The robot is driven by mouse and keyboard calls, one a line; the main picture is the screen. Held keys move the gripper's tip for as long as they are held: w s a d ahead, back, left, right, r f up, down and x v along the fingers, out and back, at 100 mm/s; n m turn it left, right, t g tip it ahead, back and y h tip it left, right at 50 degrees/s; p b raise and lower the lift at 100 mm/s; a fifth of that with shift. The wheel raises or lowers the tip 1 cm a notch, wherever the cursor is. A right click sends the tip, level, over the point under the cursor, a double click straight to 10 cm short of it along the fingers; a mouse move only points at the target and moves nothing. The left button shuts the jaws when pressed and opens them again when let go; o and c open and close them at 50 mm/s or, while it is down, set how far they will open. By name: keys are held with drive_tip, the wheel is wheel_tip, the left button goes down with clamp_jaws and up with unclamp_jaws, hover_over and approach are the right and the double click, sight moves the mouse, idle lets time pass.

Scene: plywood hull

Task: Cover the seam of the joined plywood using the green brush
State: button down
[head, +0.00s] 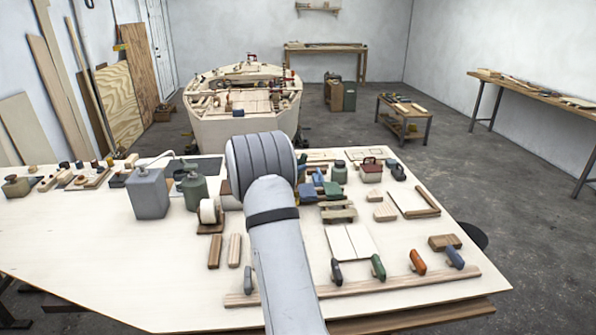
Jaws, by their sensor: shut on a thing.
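Two pale plywood pieces (351,243) lie side by side on the workbench, with a thin seam line between them. A green-handled tool (378,267), which looks like the green brush, leans on a long wooden rail at the bench's front edge; its bristles cannot be made out. Similar black (336,272), orange (417,262) and blue (455,257) handled tools stand along the same rail. My arm rises through the middle of the picture and hides the bench behind it. My gripper is not visible, and neither is anything in it.
The workbench (120,265) holds a grey can (147,193), a green can (193,187), a tape roll (209,212) and wooden blocks. Several small tools crowd the area right of my arm. A plywood hull (235,128) stands behind. The bench's left front is clear.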

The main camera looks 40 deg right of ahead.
drive_tip(key=shift+r, duration=0.5)
drive_tip(key=s+a+r+b, duration=0.2)
drive_tip(key=s+a+b, duration=0.1)
drive_tip(key=s, duration=0.4)
drive_tip(key=shift+s+a, duration=0.35)
drive_tip(key=shift+a, duration=0.5)
